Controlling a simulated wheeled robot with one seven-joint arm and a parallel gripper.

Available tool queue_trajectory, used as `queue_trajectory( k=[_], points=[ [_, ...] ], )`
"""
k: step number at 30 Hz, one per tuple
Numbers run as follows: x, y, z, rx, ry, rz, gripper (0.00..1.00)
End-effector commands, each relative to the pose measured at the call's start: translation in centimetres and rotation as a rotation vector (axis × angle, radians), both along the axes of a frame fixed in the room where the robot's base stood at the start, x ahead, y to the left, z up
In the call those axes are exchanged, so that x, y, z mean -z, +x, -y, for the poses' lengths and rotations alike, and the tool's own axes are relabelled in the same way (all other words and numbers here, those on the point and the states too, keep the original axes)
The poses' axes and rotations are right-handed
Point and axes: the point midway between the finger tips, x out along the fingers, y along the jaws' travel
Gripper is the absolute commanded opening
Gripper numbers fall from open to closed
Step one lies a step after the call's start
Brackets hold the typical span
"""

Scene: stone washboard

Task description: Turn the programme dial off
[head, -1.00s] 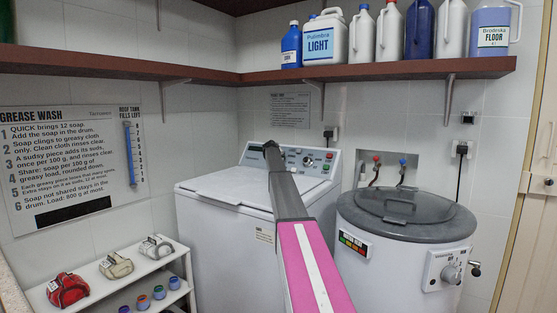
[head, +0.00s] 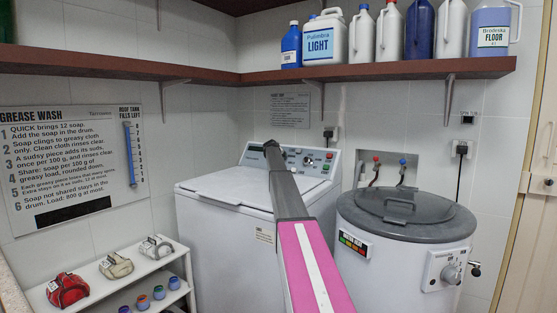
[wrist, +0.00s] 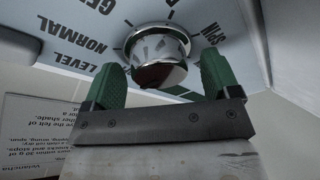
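The washing machine's control panel (head: 290,158) is at the back of the white top-loading washer (head: 225,225). In the wrist view a shiny chrome dial (wrist: 160,45) sits on the pale blue panel, with words including NORMAL, LEVEL and SPIN and tick marks around it. My gripper (wrist: 162,80) has green fingertips, set apart on either side of the dial's near part. I see a gap at the right fingertip; I cannot tell if the left one touches. In the head view my arm hides part of the panel and my gripper is not clearly seen.
A grey-lidded round tub (head: 405,255) stands right of the washer. A shelf (head: 390,70) with several bottles runs above. A notice (wrist: 45,125) is on the wall.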

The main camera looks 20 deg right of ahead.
Motion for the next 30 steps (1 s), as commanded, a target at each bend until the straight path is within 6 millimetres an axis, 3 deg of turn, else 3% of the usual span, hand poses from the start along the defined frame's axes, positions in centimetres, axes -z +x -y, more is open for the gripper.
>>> queue_trajectory(
  k=[11,30],
  points=[
    [-0.4,-0.6,-0.4,0.000,0.000,0.002,0.82],
    [-5.2,-7.4,-5.3,0.000,-0.001,0.001,0.82]
  ],
)
